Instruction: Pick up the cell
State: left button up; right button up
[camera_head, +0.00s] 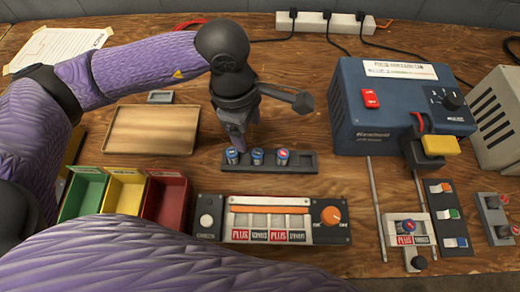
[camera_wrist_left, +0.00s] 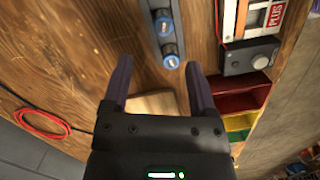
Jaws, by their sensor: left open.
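Three blue cells stand upright in a dark rack (camera_head: 305,161): a left one (camera_head: 232,156), a middle one (camera_head: 257,156) and a right one (camera_head: 282,157). My left gripper (camera_head: 238,147) points down over the rack's left end, close to the left cell. In the left wrist view my gripper (camera_wrist_left: 159,66) is open, and the nearest cell (camera_wrist_left: 170,57) lies just ahead of the gap between its fingers. A second cell (camera_wrist_left: 163,24) shows beyond it. Contact with the cell cannot be told. My right gripper is not in view.
Green (camera_head: 83,192), yellow (camera_head: 125,193) and red (camera_head: 165,198) bins stand left. A wooden tray (camera_head: 152,130) lies behind them. A charger panel (camera_head: 270,219) with an orange knob is in front of the rack. A blue machine (camera_head: 390,105) stands right, with a slide fixture (camera_head: 408,230) before it.

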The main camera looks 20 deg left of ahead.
aim_at(257, 153)
pick_arm(q)
jog(key=f+b, duration=0.1)
jog(key=f, duration=0.1)
jog(key=d+f+b, duration=0.1)
jog(key=f, duration=0.2)
jog(key=d+f+b, duration=0.1)
jog(key=f, duration=0.2)
jog(key=shift+s, duration=0.25)
jog(key=shift+c, duration=0.6)
jog(key=c, duration=0.7)
grip_shut()
jog(key=shift+r, duration=0.1)
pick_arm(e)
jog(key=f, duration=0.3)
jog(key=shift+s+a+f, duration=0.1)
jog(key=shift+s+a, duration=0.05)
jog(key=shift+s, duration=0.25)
